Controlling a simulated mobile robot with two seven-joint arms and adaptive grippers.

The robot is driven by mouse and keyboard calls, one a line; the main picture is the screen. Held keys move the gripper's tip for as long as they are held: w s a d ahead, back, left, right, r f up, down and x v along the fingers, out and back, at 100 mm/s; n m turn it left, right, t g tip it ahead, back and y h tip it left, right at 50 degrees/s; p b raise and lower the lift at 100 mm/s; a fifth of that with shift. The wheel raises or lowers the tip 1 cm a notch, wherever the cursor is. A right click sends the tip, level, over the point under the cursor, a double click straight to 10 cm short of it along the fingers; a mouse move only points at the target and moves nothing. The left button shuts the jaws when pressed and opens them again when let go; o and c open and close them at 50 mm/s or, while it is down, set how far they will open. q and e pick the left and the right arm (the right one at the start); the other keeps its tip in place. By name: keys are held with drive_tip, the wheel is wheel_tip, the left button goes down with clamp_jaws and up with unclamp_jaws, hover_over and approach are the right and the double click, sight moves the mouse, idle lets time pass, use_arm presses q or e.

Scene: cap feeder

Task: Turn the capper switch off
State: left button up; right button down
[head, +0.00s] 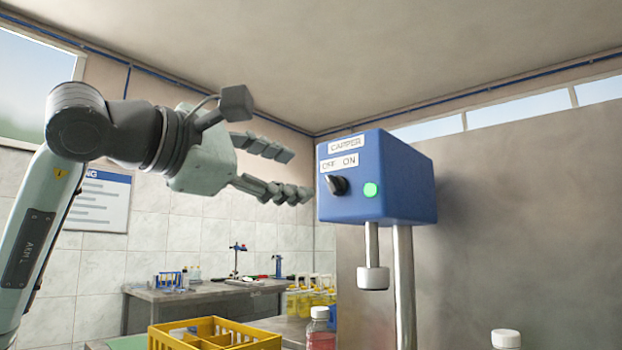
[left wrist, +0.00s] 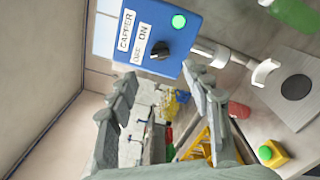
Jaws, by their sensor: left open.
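The blue capper box (head: 400,178) stands on a metal post at right of centre, with labels CAPPER, OFF and ON on its front. Its black switch knob (head: 337,185) sits below the labels; I cannot tell clearly which label it points to. The lamp (head: 371,190) beside it glows green. My left gripper (head: 292,174) is open and empty, just left of the box and apart from the knob. In the left wrist view the knob (left wrist: 160,51) shows beyond the open fingers (left wrist: 160,82), with the lit lamp (left wrist: 179,21) next to it. My right gripper is not in view.
The capper's spindle and pale head (head: 373,278) hang below the box. A yellow crate (head: 215,334) and a red bottle (head: 320,330) stand below. A yellow base with a green button (left wrist: 272,152) is at lower right. Air around the gripper is clear.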

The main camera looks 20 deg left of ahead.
use_arm(q)
drive_tip(key=shift+v, duration=1.55)
